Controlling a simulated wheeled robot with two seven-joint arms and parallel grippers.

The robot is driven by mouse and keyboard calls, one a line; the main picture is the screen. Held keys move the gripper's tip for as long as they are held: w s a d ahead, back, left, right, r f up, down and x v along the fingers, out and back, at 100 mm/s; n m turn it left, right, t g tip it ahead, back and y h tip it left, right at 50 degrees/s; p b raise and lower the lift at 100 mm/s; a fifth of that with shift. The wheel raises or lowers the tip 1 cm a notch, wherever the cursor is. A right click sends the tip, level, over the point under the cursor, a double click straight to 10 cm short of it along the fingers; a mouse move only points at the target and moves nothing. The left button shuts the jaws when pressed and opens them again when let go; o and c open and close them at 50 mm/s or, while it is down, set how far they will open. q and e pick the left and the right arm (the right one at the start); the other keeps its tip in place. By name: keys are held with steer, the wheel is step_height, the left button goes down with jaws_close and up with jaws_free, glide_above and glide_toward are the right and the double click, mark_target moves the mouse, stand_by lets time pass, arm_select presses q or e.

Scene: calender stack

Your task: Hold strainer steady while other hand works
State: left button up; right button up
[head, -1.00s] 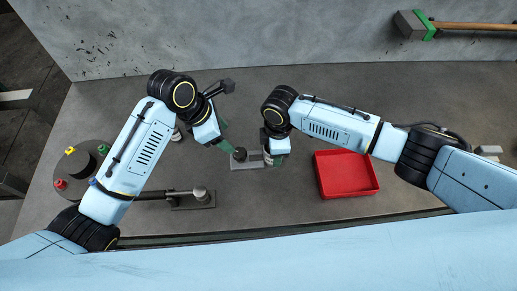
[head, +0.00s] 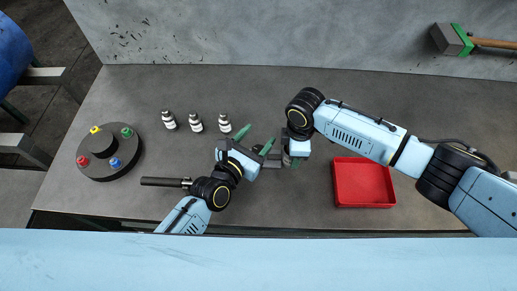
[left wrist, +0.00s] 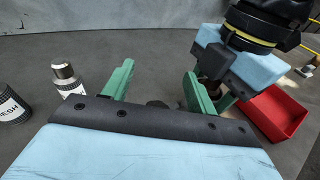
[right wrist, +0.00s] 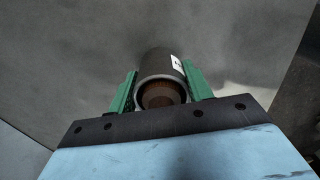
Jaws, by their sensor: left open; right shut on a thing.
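The strainer (right wrist: 158,68) is a dark grey cylinder with a white label patch and a rusty brown round end. In the right wrist view it sits between the green fingers of my right gripper (right wrist: 160,92), which is shut on it. In the head view my right gripper (head: 296,162) mostly hides it, above a grey fixture (head: 272,163). My left gripper (head: 254,140) is open and empty, just left of the right gripper. In the left wrist view its two green fingers (left wrist: 158,84) stand apart with nothing held between them.
Several small black-and-white canisters, one here (head: 196,123), stand at left; one label reads "ESH". A dark round base with coloured knobs (head: 108,167) is farther left. A black-handled rod (head: 163,182) lies nearer.

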mark_target(258, 150)
arm_select(q)
steer(key=s+t, duration=0.1)
steer(key=s, duration=0.1)
steer(key=s+n+t+y, duration=0.1)
steer(key=s, duration=0.1)
steer(key=s+f+n+t, duration=0.1)
steer(key=s, duration=0.1)
steer(key=shift+s+y, duration=0.25)
steer(key=shift+y, duration=0.05)
steer(key=s+f, duration=0.1)
steer(key=s+a+f+n+y, duration=0.1)
steer(key=s, duration=0.1)
steer(key=s+a+f+y, duration=0.1)
steer(key=s+f, duration=0.1)
steer(key=shift+s+f+n+t, duration=0.1)
steer(key=shift+n+t, duration=0.2)
steer(key=shift+t, duration=0.1)
steer(key=shift+a+f, duration=0.15)
steer(key=shift+f, duration=0.05)
steer(key=x, duration=1.2)
steer(key=shift+a+f, duration=0.15)
steer(key=shift+f, duration=0.05)
steer(key=shift+c, duration=0.5)
steer(key=c, duration=0.9)
steer(key=n+y, duration=0.4)
steer(key=y, duration=0.2)
steer(key=shift+n+y, duration=0.5)
steer(key=shift+y, duration=0.5)
